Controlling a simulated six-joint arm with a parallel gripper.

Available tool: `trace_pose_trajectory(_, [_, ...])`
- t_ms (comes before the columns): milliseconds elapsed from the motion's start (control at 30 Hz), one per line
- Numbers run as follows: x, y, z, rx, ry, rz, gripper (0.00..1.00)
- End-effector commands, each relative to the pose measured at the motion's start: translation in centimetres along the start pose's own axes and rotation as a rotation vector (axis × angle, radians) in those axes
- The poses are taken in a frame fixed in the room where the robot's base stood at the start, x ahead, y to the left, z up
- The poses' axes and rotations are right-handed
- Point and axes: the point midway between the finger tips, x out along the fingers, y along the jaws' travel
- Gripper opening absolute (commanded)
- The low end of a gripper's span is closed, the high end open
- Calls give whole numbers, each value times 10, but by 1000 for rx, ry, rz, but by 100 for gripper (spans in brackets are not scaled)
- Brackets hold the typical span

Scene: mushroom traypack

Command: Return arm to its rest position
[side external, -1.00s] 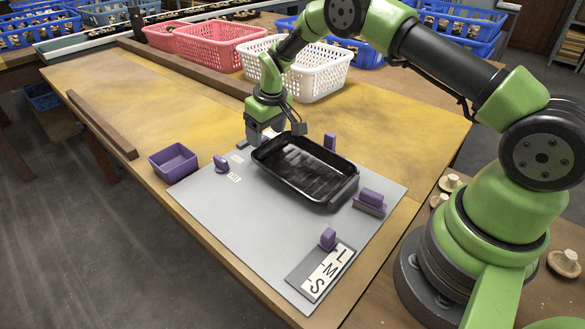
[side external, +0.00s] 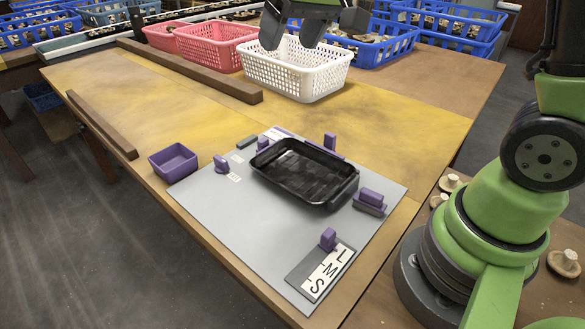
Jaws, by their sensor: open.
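My gripper (side external: 313,28) is at the top of the side external view, raised high above the table and in front of the white basket. Its two dark fingers point down with a gap between them, and nothing shows between them. Most of my upper arm is out of the picture. The black tray (side external: 305,175) lies on the grey mat (side external: 235,220), well below and apart from my gripper. The tray is empty.
Purple blocks stand around the tray, one of them (side external: 328,239) by the L-M-S size plate (side external: 322,272). A purple bin (side external: 174,162) sits left of the mat. A white basket (side external: 300,75), pink baskets (side external: 219,45) and blue crates (side external: 371,45) stand behind.

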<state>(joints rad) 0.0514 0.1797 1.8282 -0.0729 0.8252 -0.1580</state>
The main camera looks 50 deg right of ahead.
Motion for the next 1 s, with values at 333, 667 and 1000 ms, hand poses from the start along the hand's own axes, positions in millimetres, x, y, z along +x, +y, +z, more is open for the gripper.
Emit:
trace_pose_trajectory(333, [-90,-6,104,112,116,-93,68])
trace_pose_trajectory(667, [-101,-2,164,169,160,-148,68])
trace_pose_trajectory(1000, [-101,-1,166,172,160,-150,68])
